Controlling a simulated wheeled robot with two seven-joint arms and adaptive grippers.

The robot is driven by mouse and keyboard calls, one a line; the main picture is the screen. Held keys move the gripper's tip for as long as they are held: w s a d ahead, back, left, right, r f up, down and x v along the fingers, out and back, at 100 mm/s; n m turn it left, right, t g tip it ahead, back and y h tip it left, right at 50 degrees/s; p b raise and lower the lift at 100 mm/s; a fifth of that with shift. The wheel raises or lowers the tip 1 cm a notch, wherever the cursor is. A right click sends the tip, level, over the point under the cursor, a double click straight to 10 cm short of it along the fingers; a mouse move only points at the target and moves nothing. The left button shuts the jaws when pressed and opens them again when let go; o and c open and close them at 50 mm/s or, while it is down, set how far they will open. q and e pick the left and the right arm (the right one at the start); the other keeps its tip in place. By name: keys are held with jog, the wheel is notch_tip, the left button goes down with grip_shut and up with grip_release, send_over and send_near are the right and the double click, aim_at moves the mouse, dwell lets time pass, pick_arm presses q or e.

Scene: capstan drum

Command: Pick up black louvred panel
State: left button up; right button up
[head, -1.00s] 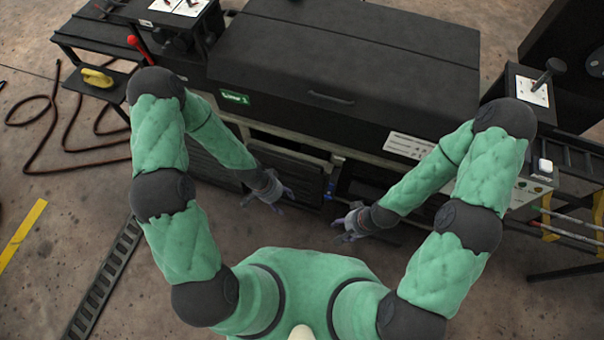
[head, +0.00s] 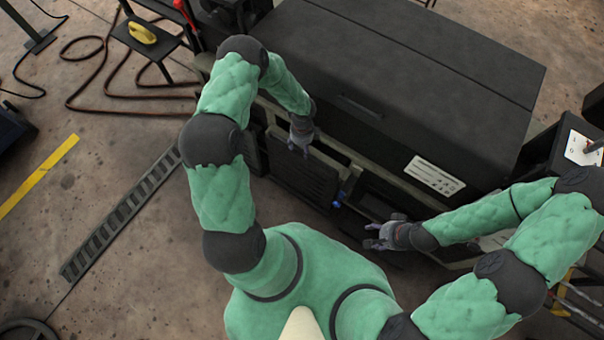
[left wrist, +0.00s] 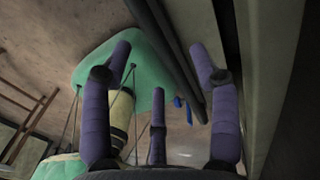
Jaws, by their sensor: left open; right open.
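The black louvred panel (head: 305,180) stands upright in the lower front of the large black machine, below its pale frame rail. My left gripper (head: 298,147) hangs open and empty at the panel's upper edge, in front of it; I cannot tell whether it touches. In the left wrist view the purple fingers of my left gripper (left wrist: 160,65) are spread with nothing between them, and I cannot make out the panel there. My right gripper (head: 376,238) is open and empty, to the right of the panel, near the machine's front.
The machine's black lid (head: 390,85) overhangs the area behind the panel. A blue fitting (head: 340,198) sits at the panel's right. A floor grate (head: 120,215) and yellow stripe (head: 38,176) lie to the left. A dark hose (head: 110,105) loops on the floor. The floor left of the machine is mostly free.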

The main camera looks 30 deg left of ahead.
aim_at(302, 151)
pick_arm(q)
notch_tip(302, 151, down, 6)
jog(key=b, duration=0.3)
jog(key=shift+s+d+f, duration=0.15)
jog(key=shift+f, duration=0.05)
jog(key=shift+r, duration=0.1)
grip_shut()
jog(key=shift+r, duration=0.1)
